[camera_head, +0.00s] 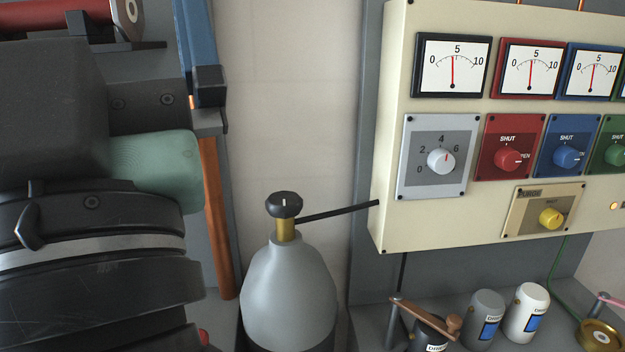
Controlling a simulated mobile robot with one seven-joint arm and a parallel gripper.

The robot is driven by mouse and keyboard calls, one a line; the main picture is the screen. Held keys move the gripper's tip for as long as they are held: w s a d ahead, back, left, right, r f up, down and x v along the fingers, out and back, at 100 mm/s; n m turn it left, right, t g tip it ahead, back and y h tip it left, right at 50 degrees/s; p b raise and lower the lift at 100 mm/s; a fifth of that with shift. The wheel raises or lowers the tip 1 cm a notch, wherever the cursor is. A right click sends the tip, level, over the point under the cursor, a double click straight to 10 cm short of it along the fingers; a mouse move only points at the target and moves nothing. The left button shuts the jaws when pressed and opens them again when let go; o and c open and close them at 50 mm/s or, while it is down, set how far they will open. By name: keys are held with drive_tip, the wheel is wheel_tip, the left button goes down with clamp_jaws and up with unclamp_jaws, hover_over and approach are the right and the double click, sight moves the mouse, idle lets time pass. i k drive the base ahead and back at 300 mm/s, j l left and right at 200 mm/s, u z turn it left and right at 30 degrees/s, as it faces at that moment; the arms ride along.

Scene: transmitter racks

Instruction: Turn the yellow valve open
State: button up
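The yellow valve is a small round yellow knob (551,218) on a tan plate (523,217) marked PURGE. The plate sits at the lower right of a cream control panel (440,222), below the red and blue knobs. Small lettering above the yellow knob seems to read SHUT. The knob's pointer is too small to read surely. No gripper fingers show in the head view, and nothing touches the yellow knob.
The panel also bears a white dial knob (441,161), a red knob (508,159), a blue knob (567,158), a green knob (616,156) and meters. A grey gas bottle (288,290) stands left of it. Several canisters, one white (527,312), stand below on a shelf.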

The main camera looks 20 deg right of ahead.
sight(549, 217)
drive_tip(key=l, duration=0.75)
drive_tip(key=k+l+z, duration=0.15)
drive_tip(key=l, duration=0.65)
